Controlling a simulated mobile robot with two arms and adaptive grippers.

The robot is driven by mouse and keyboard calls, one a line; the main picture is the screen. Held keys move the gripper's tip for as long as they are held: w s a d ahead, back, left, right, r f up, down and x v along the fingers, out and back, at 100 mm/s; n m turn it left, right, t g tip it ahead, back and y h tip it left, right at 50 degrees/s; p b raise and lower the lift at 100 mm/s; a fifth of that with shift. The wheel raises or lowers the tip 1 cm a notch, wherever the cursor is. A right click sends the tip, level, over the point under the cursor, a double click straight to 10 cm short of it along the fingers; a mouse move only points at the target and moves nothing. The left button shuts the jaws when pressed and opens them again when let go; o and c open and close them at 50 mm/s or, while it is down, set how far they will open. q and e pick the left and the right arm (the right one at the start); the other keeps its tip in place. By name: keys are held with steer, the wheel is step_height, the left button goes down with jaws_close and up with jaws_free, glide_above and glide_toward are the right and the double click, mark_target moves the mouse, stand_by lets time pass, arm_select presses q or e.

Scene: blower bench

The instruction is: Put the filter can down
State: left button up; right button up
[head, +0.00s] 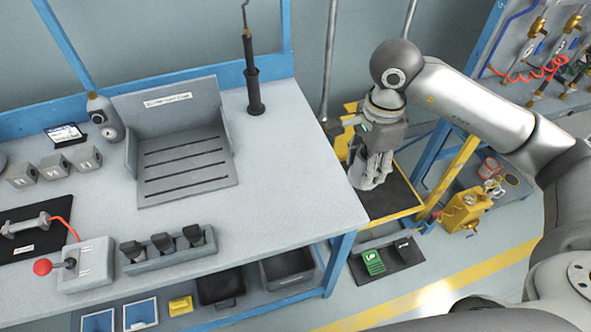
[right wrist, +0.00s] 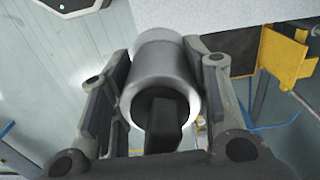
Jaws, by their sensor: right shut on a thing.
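My right gripper (head: 374,178) points down just off the right edge of the bench, above a yellow-framed stand with a dark top (head: 396,194). In the right wrist view its two fingers (right wrist: 160,110) are shut on a smooth grey cylinder, the filter can (right wrist: 162,62), one finger on each side. The can's near end has a bright rim around a dark middle. In the head view the gripper hides most of the can, and I cannot tell whether its far end touches anything. My left gripper is not in view.
The grey bench (head: 290,170) has a slotted grey tray (head: 185,165), a dark upright tool (head: 252,80) and a box with a red-knobbed lever (head: 85,262). The bench's right half is largely clear.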

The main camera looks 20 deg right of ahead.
steer(key=shift+w+a, duration=0.2)
steer(key=shift+w, duration=0.05)
steer(key=w+a+f+p, duration=0.1)
steer(key=w+a+f, duration=0.1)
steer(key=a, duration=0.1)
steer(key=w+a+f+p, duration=0.2)
steer(key=w+a+f, duration=0.1)
steer(key=w+a+f+p, duration=0.1)
steer(key=w+a+f, duration=0.1)
steer(key=a+f, duration=0.1)
steer(key=shift+w+a+f, duration=0.15)
steer(key=shift+w+a, duration=0.1)
steer(key=shift+w, duration=0.1)
steer(key=shift+w+a+f+p, duration=0.3)
steer(key=shift+a+f, duration=0.05)
steer(key=shift+f, duration=0.25)
step_height(320, 180, down, 3)
steer(key=shift+f, duration=0.1)
steer(key=shift+f, duration=0.15)
steer(key=o, duration=1.1)
